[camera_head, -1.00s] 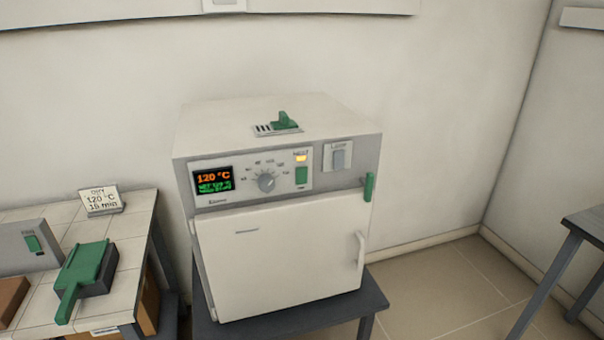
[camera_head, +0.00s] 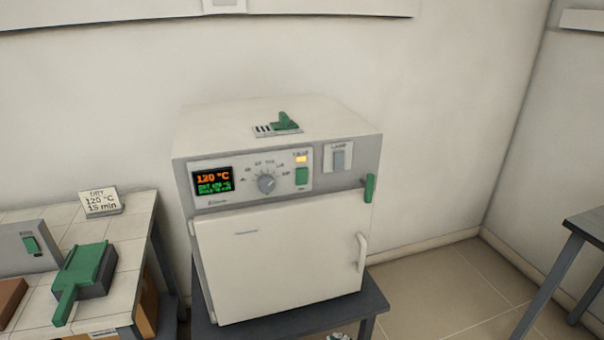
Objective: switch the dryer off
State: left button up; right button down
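The dryer (camera_head: 275,262) is a white and grey box on a dark stand, with its door closed. Its display (camera_head: 213,181) is lit and reads 120 °C in orange above smaller green text. A grey dial (camera_head: 267,183) sits beside the display. A green switch (camera_head: 302,175) is to the right of the dial, under a lit orange lamp (camera_head: 301,158). A grey lamp switch (camera_head: 339,159) is further right. A green latch (camera_head: 369,188) is on the right edge.
A tiled bench (camera_head: 134,226) at the left holds a card (camera_head: 101,202) reading DRY 120 °C 15 min, a green-handled item (camera_head: 85,266) and a grey box with a green switch. A dark table (camera_head: 590,225) stands at the right. The floor between is clear.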

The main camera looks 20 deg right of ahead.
aim_at(304, 184)
jog(key=w+a+r+n+t+y, duration=0.1)
jog(key=w+r+n+t, duration=0.2)
jog(key=r, duration=0.7)
jog(key=w+a+r+n+t+y, duration=0.15)
jog(key=w+r, duration=0.35)
jog(key=r, duration=0.5)
notch_tip(304, 184, up, 21)
jog(key=a+n+t+y, duration=0.2)
jog(key=n+y, duration=0.5)
jog(key=n, duration=0.2)
jog(key=shift+s+a+t+y+b, duration=0.35)
jog(key=shift+s, duration=0.1)
jog(key=shift+w, duration=0.15)
jog(key=shift+w+a+r+b, duration=0.1)
jog(key=shift+w+r+b, duration=0.1)
jog(key=shift+w+b, duration=0.9)
jog(key=shift+w+r+b, duration=0.15)
jog(key=shift+w+b, duration=0.2)
jog(key=shift+w, duration=1.4)
jog(key=shift+w+a+r+b, duration=0.1)
jog(key=shift+w+r+b, duration=0.1)
jog(key=shift+w+b, duration=0.9)
jog(key=shift+w+d+p, duration=0.1)
jog(key=shift+w+p, duration=0.15)
jog(key=shift+p, duration=0.1)
